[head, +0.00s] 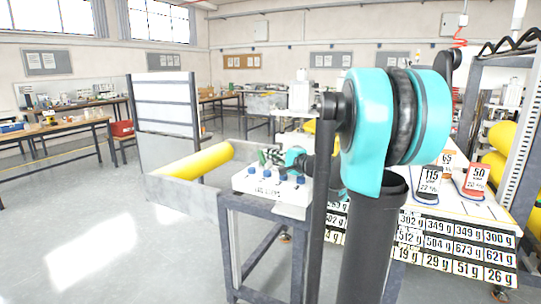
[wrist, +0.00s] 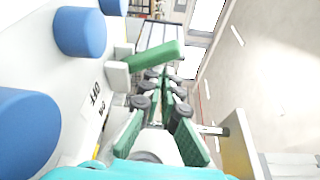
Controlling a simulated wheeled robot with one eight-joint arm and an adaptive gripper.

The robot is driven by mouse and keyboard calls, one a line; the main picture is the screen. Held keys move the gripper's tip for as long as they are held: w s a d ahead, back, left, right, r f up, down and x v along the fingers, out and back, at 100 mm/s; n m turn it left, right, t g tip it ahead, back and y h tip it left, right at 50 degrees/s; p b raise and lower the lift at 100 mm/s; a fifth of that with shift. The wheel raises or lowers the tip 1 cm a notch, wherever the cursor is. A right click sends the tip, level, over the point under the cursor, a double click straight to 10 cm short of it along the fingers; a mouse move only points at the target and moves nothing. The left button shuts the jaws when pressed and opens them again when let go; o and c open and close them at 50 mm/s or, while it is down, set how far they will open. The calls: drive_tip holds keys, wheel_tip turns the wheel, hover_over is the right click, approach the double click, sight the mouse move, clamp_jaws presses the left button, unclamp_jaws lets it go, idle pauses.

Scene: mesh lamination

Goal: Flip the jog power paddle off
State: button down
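The white control box (head: 265,196) sits on a grey metal stand and has blue knobs along its top. In the wrist view, the paddle (wrist: 155,55) is a green bar on a white mount (wrist: 117,77), sticking out from the white panel (wrist: 75,100). My gripper (wrist: 165,88) has green pads and dark joints. Its fingers look closed together with nothing visible between them, and their tips are close to the paddle. I cannot tell whether they touch it. In the head view, my gripper (head: 270,157) is at the box's back edge, small and partly hidden.
Large blue knobs (wrist: 80,32) stand near my gripper on the panel. A yellow roll (head: 195,162) lies in a grey trough left of the box. A table with weight labels (head: 455,255) stands at right. The floor at left is clear.

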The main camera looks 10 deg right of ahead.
drive_tip(key=shift+s+a+f, duration=0.1)
drive_tip(key=shift+s+a, duration=0.15)
drive_tip(key=shift+s, duration=0.05)
drive_tip(key=v, duration=1.2)
drive_tip(key=shift+w+d, duration=0.3)
